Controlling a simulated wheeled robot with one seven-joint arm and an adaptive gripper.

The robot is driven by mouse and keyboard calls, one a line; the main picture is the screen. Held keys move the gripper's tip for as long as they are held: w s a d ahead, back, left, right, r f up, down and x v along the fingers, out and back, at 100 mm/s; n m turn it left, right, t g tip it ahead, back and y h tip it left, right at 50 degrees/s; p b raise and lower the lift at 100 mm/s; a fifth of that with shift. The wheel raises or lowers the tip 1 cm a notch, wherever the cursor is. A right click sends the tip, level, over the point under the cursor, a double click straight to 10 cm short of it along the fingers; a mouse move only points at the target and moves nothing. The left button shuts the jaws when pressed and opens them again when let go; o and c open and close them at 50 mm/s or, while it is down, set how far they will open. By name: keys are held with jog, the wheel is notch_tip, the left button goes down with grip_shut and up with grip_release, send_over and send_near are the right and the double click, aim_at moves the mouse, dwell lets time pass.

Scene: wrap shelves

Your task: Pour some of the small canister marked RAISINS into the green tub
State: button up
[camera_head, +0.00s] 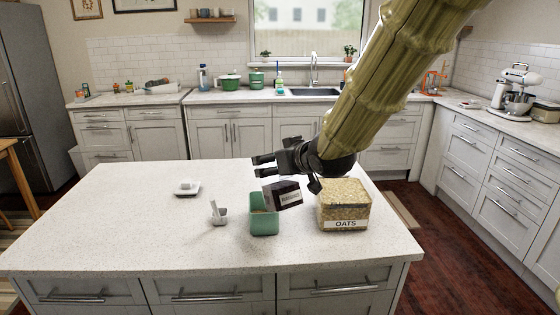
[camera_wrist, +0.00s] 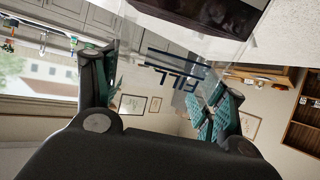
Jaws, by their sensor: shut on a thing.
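The small canister marked RAISINS (camera_head: 284,196) is clear with dark contents and a white label. It is tilted, held above the counter beside the upper right of the green tub (camera_head: 264,226). My gripper (camera_head: 288,175) is shut on it. In the wrist view, my gripper's fingers (camera_wrist: 160,95) stand either side of the clear wall, which bears a FILL mark, and the dark contents of the canister (camera_wrist: 215,12) show at the top. The tub stands upright and open on the island. Something brownish shows inside it, but I cannot tell what.
A larger canister marked OATS (camera_head: 344,203) stands close to the right of the tub. A small white cup with a handle or utensil (camera_head: 219,215) is left of the tub, and a small white dish (camera_head: 187,187) lies farther left. The island's (camera_head: 100,225) left side is clear.

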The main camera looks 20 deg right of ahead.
jog(key=shift+f+g, duration=0.3)
jog(key=shift+f, duration=0.3)
jog(key=shift+w+f+g, duration=0.2)
jog(key=shift+w+f, duration=0.05)
jog(key=shift+f, duration=0.25)
jog(key=shift+w+f+g, duration=0.2)
jog(key=shift+w+f, duration=0.05)
jog(key=shift+f, duration=0.25)
jog(key=shift+w+a+r+p, duration=0.1)
jog(key=shift+w+r+p, duration=0.1)
jog(key=shift+p, duration=0.45)
jog(key=shift+w+f+g+p, duration=0.1)
jog(key=shift+f+g+p, duration=0.15)
jog(key=shift+g+p, duration=0.5)
jog(key=w+f+g+p, duration=0.1)
jog(key=p, duration=0.1)
jog(key=shift+a+h+p, duration=0.1)
jog(key=shift+h+p, duration=0.2)
jog(key=shift+p, duration=0.1)
jog(key=shift+f, duration=0.4)
jog(key=shift+r, duration=0.1)
jog(key=shift+g+p, duration=0.25)
jog(key=shift+p, duration=0.75)
dwell(2.9)
